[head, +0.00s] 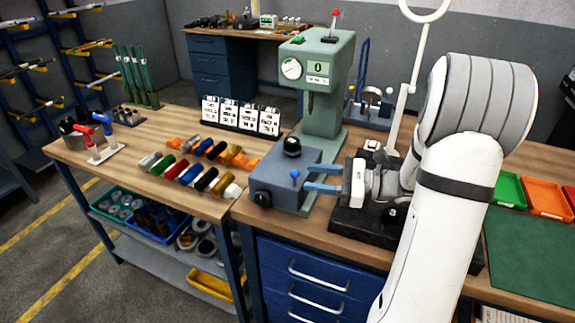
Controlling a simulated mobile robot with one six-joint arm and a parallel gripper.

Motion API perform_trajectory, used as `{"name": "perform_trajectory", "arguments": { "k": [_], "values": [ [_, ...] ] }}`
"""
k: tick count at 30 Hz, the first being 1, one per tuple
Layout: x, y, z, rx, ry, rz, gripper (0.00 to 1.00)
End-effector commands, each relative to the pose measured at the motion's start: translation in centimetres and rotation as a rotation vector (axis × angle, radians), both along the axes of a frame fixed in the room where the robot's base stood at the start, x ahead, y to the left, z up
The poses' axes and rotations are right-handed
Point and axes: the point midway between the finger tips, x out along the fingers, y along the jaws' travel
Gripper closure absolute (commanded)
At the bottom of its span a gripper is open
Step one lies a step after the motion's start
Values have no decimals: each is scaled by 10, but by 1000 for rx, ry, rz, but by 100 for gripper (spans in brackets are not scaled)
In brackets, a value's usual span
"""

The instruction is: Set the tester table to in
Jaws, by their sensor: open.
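The green tester (325,110) stands on the bench with a dial, a small display reading 0 and a red-knobbed lever on top. In front of its column is a grey-blue block (277,185), which seems to be the tester table. It has a black knob (292,146) on top, another black knob (262,198) low on its left side, and a small blue ball knob (294,173) on a short stem. My gripper (306,178) comes from the right, its two blue fingers apart and pointing at the blue knob. I cannot tell whether they touch it. No "in" marking is legible.
Colored cylinders (190,172) and label cards (240,115) occupy the wooden bench (135,150) on the left. A tall white stand (405,90) rises behind my gripper. A dark base (360,222) lies under it. Green and orange trays (545,200) sit at right.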

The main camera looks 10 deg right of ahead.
Motion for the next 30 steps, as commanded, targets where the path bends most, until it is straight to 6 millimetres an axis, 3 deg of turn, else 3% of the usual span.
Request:
{"name": "perform_trajectory", "arguments": {
  "k": [4, 16, 27, 30],
  "values": [
    [7, 8, 1, 16, 2, -14, 59],
    [30, 56, 1, 12, 0, -22, 59],
    [33, 62, 0, 10, 1, -26, 59],
    [33, 61, 0, 10, 1, -26, 67]
  ]
}}
